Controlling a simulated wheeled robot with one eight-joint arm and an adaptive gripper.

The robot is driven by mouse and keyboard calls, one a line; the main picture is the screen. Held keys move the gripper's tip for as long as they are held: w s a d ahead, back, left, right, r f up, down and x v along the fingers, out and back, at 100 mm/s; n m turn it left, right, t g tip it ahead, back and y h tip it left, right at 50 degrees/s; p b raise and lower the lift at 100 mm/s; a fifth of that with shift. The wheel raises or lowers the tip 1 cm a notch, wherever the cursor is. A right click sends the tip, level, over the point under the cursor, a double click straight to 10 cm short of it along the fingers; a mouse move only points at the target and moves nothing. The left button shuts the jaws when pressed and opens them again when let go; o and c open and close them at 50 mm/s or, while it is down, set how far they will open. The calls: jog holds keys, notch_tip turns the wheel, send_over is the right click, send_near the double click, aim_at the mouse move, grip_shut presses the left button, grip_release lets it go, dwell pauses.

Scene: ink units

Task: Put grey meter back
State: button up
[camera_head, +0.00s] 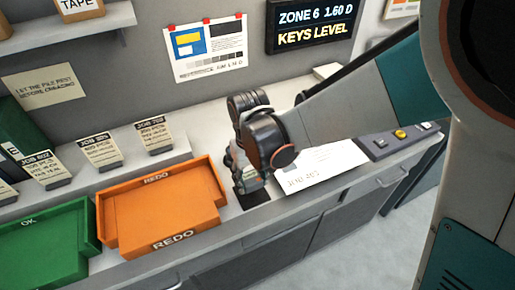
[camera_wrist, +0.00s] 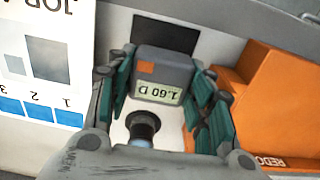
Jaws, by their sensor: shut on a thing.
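In the head view my gripper (camera_head: 247,180) points down at the counter between the orange tray and the white job sheet. The meter is mostly hidden there by my gripper. A dark rectangular patch (camera_head: 254,198) lies on the counter right by the fingertips; it also shows beyond the meter in the wrist view (camera_wrist: 165,35). I cannot tell whether the meter touches the counter.
The orange REDO tray (camera_head: 160,208) stands left of my gripper, with the green OK tray (camera_head: 45,243) further left. The job sheet (camera_head: 322,168) and a button panel (camera_head: 400,140) are to the right. Job cards (camera_head: 100,150) stand behind. A wall screen (camera_head: 314,24) reads ZONE 6 1.60 D.

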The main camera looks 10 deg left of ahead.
aim_at(251, 187)
jog(key=shift+f+b, duration=1.4)
jog(key=shift+f, duration=0.75)
jog(key=shift+f, duration=0.1)
jog(key=o, duration=1.1)
notch_tip(251, 187, up, 12)
jog(key=p, duration=0.8)
jog(key=shift+s, duration=0.1)
